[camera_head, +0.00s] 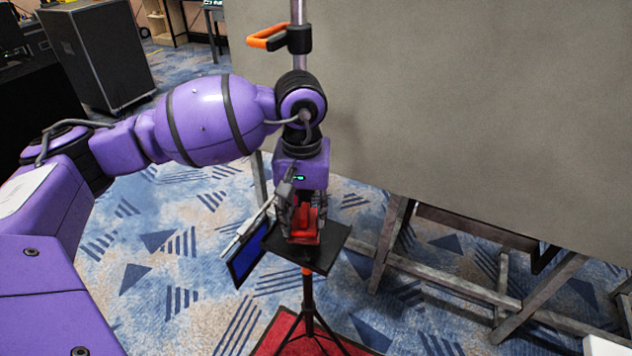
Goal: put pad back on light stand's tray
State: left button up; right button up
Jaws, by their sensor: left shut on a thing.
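The light stand (308,292) holds a small black tray (328,254) on top. My left gripper (303,222) points down over the tray. It is shut on a red thing (304,226), whose shape is partly hidden by the fingers. I cannot tell whether the red thing touches the tray. A flat pad with a blue screen (245,257) shows tilted at the tray's left edge, beside the gripper, with a pale bar (240,237) running across its upper left. What holds this pad is hidden. My right gripper is not in view.
A big grey panel (450,100) on a dark frame (390,240) stands close behind and right. A pole with an orange handle (268,38) rises behind my wrist. The stand's legs are over a red mat (268,342). A black case (95,50) stands far left.

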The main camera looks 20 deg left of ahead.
aim_at(305, 206)
pick_arm(q)
jog(key=shift+w+a+f, duration=0.15)
jog(key=shift+w+f, duration=0.15)
jog(key=shift+f, duration=0.15)
jog(key=shift+w+f, duration=0.2)
jog(key=shift+f, duration=1.7)
jog(key=o, duration=0.6)
jog(key=shift+a+f, duration=0.1)
jog(key=shift+f, duration=0.05)
jog(key=shift+c, duration=0.2)
jog(key=o, duration=0.4)
jog(key=shift+o, duration=0.2)
notch_tip(305, 206, up, 13)
jog(key=shift+f, duration=0.2)
